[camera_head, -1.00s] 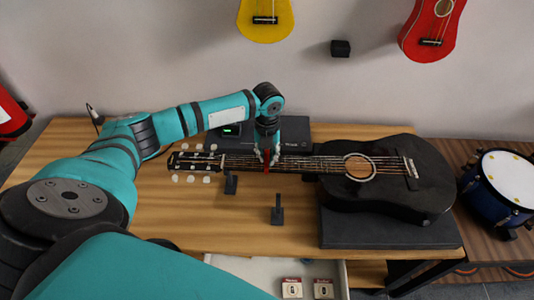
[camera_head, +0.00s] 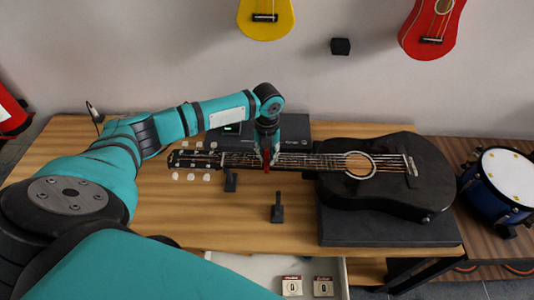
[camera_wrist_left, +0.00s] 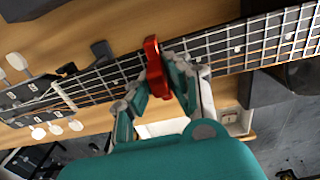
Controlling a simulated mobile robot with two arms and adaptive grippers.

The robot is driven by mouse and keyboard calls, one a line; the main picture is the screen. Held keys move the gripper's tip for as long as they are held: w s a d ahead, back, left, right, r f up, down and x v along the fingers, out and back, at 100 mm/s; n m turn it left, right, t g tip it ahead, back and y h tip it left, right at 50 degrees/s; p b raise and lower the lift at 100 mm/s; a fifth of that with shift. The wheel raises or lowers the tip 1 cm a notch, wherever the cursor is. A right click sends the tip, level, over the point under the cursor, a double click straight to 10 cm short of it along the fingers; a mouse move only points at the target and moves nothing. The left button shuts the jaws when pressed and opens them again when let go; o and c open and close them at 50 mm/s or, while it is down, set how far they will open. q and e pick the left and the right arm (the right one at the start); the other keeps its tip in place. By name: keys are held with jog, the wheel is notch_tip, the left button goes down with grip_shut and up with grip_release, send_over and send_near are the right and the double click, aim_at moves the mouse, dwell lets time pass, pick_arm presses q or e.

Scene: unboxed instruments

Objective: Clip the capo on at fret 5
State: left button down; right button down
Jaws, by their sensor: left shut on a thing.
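A black guitar (camera_head: 395,192) lies flat with its neck (camera_head: 315,161) pointing left and its headstock (camera_head: 193,159) at the left end. My left gripper (camera_head: 267,160) is over the neck, between the headstock and the body. It is shut on the red capo (camera_wrist_left: 154,66), which also shows as a small red piece in the head view (camera_head: 267,168). In the left wrist view the capo stands upright between the fingertips (camera_wrist_left: 160,85) and overlaps the strings and the neck's near edge. I cannot tell whether its jaws grip the neck. My right gripper is out of view.
The guitar body rests on a dark pad (camera_head: 390,233). Small black stands (camera_head: 277,209) and (camera_head: 230,182) are on the wooden table (camera_head: 180,222) near the neck. An open drawer (camera_head: 255,266) is in front, and a blue drum (camera_head: 490,200) stands at right.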

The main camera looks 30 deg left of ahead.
pick_arm(q)
jog(key=c, duration=1.2)
grip_release()
notch_tip(320, 180, up, 12)
jog(key=shift+r, duration=0.1)
